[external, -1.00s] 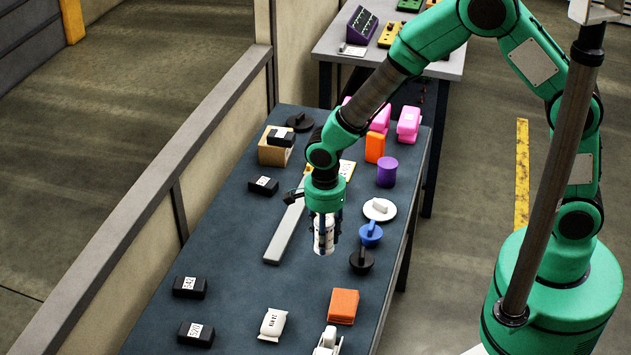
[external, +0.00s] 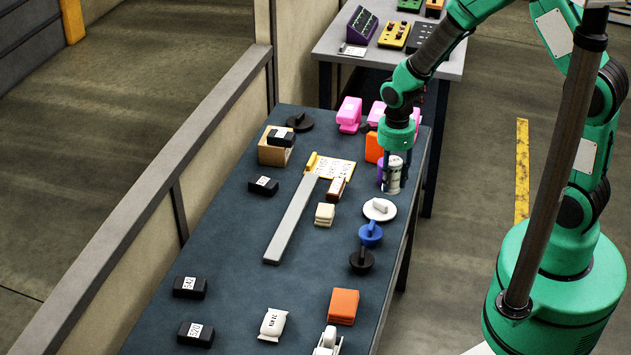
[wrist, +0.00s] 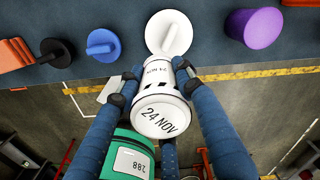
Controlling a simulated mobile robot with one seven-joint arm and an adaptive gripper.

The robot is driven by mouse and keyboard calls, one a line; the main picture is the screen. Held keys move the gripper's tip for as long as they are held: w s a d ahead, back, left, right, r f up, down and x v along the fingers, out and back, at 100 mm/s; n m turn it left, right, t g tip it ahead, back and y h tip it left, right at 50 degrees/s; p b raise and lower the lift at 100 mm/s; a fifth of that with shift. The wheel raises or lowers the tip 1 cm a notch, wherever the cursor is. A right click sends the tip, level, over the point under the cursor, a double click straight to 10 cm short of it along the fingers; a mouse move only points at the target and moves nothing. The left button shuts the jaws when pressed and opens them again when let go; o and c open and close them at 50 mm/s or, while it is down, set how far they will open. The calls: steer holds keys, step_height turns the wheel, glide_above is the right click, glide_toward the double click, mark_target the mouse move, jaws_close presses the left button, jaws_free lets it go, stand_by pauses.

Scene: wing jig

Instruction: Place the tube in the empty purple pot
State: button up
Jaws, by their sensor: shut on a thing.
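My gripper (external: 393,184) is shut on the white tube (external: 393,173), which stands roughly upright between the fingers. In the wrist view the tube (wrist: 162,112) shows its round end marked "24 NOV", with dark print on its side. The purple pot (external: 380,168) is on the table's right side, mostly hidden behind my gripper and the tube in the external view. In the wrist view the purple pot (wrist: 254,27) is clear at the upper right, apart from the tube. Its inside cannot be made out.
A white round lid with a handle (external: 379,210), a blue one (external: 370,234) and a black one (external: 361,261) line the table's right edge. An orange block (external: 374,147) and pink items (external: 349,114) stand behind. A long grey bar (external: 290,222) lies mid-table.

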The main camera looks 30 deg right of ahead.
steer(key=s+d+r+m+p, duration=0.1)
steer(key=d+m, duration=0.2)
steer(key=d, duration=0.8)
steer(key=shift+r, duration=0.35)
steer(key=shift+w+d, duration=0.1)
steer(key=w, duration=0.5)
steer(key=w+a+f, duration=0.1)
steer(key=w, duration=0.4)
steer(key=w+a, duration=0.1)
steer(key=w, duration=0.5)
steer(key=shift+f, duration=0.25)
steer(key=shift+s, duration=0.1)
steer(key=shift+f, duration=1.8)
